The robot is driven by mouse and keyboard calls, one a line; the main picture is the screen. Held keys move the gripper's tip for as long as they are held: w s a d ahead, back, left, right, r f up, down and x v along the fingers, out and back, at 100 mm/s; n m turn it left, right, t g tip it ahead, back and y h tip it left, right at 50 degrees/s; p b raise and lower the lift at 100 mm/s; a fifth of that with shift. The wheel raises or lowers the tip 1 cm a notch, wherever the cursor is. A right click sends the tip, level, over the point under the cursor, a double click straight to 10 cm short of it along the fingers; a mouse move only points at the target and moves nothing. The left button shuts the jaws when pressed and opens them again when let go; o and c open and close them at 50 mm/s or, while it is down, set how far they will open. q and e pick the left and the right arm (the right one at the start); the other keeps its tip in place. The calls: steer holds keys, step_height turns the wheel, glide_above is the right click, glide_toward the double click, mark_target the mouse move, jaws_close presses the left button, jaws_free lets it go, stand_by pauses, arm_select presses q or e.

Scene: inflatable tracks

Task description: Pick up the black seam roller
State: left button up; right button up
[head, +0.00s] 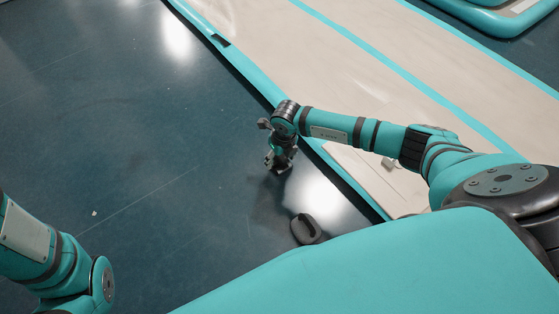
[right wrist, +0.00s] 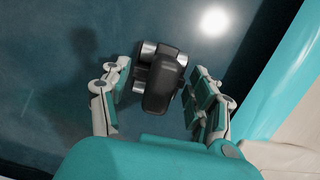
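The black seam roller (head: 307,229) lies on the dark floor in the head view, between the track edge and my teal body. In the right wrist view the roller (right wrist: 163,83) shows a dark rounded body with shiny metal cylinders at its upper left and upper right. My right gripper (head: 279,160) points down and appears to be above the floor. In the right wrist view its fingers (right wrist: 158,92) are open, one on each side of the roller, with visible gaps. It is not holding the roller. My left gripper is outside the views.
A beige inflatable track (head: 330,60) with teal edges runs diagonally along the right of the roller. Another teal-edged track (head: 490,18) shows at the top right. The dark floor (head: 110,110) to the left is mostly clear. My left arm is at lower left.

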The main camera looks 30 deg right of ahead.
steer(key=c, duration=1)
steer(key=shift+o, duration=0.2)
step_height(320, 180, up, 9)
steer(key=p, duration=0.6)
steer(key=shift+p, duration=0.4)
steer(key=shift+r+p, duration=0.3)
steer(key=shift+r, duration=0.3)
